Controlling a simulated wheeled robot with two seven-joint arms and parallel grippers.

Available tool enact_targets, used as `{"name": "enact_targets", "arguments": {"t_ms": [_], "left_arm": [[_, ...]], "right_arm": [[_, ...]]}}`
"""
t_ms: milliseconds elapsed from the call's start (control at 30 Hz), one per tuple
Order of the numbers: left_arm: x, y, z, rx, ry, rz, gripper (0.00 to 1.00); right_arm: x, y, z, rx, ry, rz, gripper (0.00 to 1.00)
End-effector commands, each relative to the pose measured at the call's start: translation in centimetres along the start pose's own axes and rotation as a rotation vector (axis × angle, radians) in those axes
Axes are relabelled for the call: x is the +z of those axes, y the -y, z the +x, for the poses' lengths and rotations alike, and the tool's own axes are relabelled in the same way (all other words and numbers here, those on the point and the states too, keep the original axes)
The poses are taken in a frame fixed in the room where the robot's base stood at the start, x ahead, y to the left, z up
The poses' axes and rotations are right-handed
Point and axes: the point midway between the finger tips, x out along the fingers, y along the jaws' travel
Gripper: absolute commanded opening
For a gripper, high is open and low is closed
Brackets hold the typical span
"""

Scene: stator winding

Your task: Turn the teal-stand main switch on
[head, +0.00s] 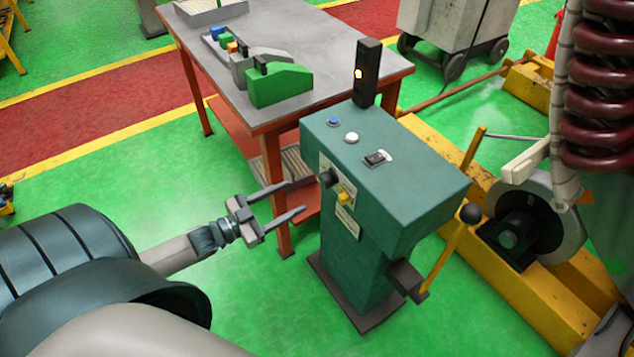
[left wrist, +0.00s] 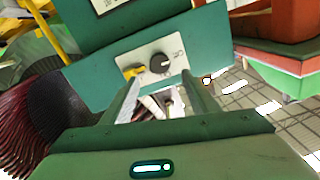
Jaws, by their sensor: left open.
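The teal stand (head: 365,225) stands upright right of centre in the head view. Its side facing my left gripper has a pale plate with a black knob (head: 327,178) and a yellow knob (head: 344,195). In the left wrist view, the black knob (left wrist: 159,63) and the yellow knob (left wrist: 133,71) are on that plate ahead of the fingers. The stand's top has a black switch (head: 377,158), a blue button (head: 334,121) and a white button (head: 351,137). My left gripper (head: 296,197) is open and empty, apart from the stand, its fingers pointing towards the knobs.
A grey-topped table (head: 330,80) with a green block (head: 280,86) stands behind the stand. A yellow lever with a black ball (head: 470,213) rises at the stand's right side, near yellow machine rails (head: 560,270). Green floor left of the stand is open.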

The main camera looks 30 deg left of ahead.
Motion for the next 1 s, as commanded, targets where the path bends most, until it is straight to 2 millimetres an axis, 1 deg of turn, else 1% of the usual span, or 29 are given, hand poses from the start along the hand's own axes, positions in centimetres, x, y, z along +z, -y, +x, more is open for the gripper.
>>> {"name": "enact_targets", "arguments": {"t_ms": [33, 100, 500, 700, 1000], "left_arm": [[-0.3, 0.1, 0.9, -0.001, -0.003, 0.001, 0.55], [-0.2, 0.1, 1.9, -0.001, -0.002, -0.001, 0.55], [-0.2, 0.1, 7.5, -0.001, -0.001, -0.001, 0.55], [-0.1, 0.0, 9.0, -0.001, -0.001, 0.0, 0.55], [0.0, 0.0, 9.4, 0.0, 0.0, 0.0, 0.55]], "right_arm": [[0.3, -0.1, -0.2, 0.001, 0.009, 0.0, 0.0], [0.9, -0.2, -0.4, 0.002, 0.024, 0.0, 0.0], [4.4, -0.7, -1.2, 0.008, 0.112, 0.0, 0.0], [5.3, -1.0, -1.4, 0.011, 0.136, -0.001, 0.0], [5.2, -1.2, -1.3, 0.014, 0.139, -0.001, 0.0]]}}
